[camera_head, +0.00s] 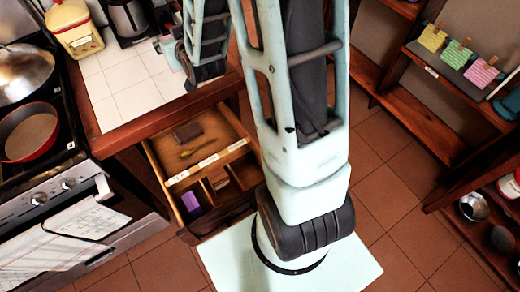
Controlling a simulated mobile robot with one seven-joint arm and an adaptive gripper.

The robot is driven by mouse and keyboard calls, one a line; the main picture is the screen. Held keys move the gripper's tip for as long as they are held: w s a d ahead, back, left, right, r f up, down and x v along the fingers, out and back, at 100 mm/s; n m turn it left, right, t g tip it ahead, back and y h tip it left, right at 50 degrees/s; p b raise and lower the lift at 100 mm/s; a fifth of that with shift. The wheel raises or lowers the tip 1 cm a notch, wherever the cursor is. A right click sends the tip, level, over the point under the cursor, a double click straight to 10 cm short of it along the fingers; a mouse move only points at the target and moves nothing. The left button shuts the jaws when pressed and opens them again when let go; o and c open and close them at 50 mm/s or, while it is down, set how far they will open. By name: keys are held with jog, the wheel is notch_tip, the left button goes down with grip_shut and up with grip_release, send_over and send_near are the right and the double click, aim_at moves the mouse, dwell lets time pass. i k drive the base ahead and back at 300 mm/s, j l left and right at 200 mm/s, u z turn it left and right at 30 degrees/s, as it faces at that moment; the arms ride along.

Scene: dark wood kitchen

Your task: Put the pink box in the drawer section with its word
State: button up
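The open wooden drawer (233,205) below the tiled counter has small front compartments, with white word labels (208,161) along their divider; the words are too small to read. A purple box (191,202) lies in the left front compartment. A small brownish thing sits in the middle one. The large back section holds a dark brown block (188,131) and a yellowish spoon-like thing (191,152). My gripper (201,77) is over the counter's right side. A pale, slightly pinkish thing (170,54) is beside it; I cannot tell whether this is the pink box or whether it is held.
A yellow canister (75,28) and a dark kettle (128,17) stand at the counter's back. The stove with a red pan (29,134) is at left. Open wooden shelves with clipped yellow, green and pink notes (481,74) are at right.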

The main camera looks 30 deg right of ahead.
aim_at(250, 178)
jog(key=l, duration=2.65)
jog(key=l+u, duration=0.15)
jog(key=u, duration=0.2)
jog(key=k+l+u, duration=0.1)
jog(key=u, duration=1.95)
